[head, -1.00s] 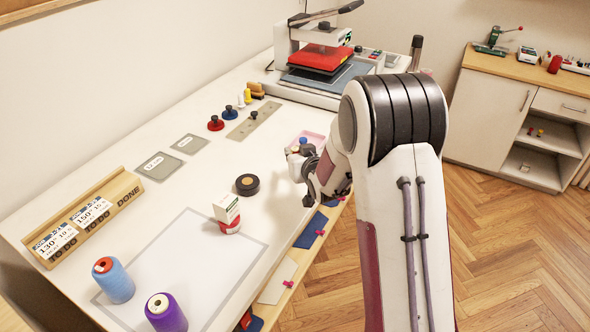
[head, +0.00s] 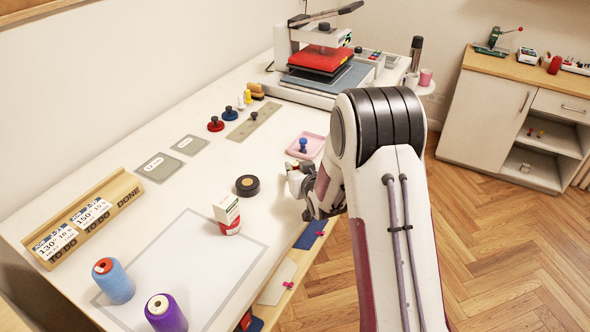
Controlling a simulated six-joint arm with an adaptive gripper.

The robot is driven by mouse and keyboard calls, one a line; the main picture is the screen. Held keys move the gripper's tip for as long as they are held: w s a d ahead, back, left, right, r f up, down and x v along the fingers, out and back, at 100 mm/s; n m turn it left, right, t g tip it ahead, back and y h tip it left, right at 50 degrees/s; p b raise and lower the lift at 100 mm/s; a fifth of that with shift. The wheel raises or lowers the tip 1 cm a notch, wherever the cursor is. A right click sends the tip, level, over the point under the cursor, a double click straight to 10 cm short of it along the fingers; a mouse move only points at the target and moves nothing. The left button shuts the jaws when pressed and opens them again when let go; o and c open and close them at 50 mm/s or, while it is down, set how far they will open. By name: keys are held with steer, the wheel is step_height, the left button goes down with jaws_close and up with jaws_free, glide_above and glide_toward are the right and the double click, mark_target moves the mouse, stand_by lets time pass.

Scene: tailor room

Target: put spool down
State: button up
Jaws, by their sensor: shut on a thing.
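My gripper (head: 305,190) is partly hidden behind my arm, over the right edge of the white table (head: 215,95). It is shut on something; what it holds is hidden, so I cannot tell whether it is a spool. A blue thread spool (head: 116,284) with a red-topped core stands upright at the near left of the table. A purple spool (head: 167,317) stands upright to its right, cut by the bottom edge of the view. Both are by the pale, grey-bordered mat (head: 190,250), well apart from my gripper.
A heat press (head: 325,58) stands at the back, a wooden card rack (head: 85,215) at left. The mat's middle is clear.

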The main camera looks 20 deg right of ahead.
steer(key=shift+f, duration=0.4)
steer(key=shift+f, duration=0.15)
steer(key=o, duration=0.8)
steer(key=shift+r, duration=0.2)
steer(key=shift+v, duration=6)
steer(key=shift+f, duration=0.15)
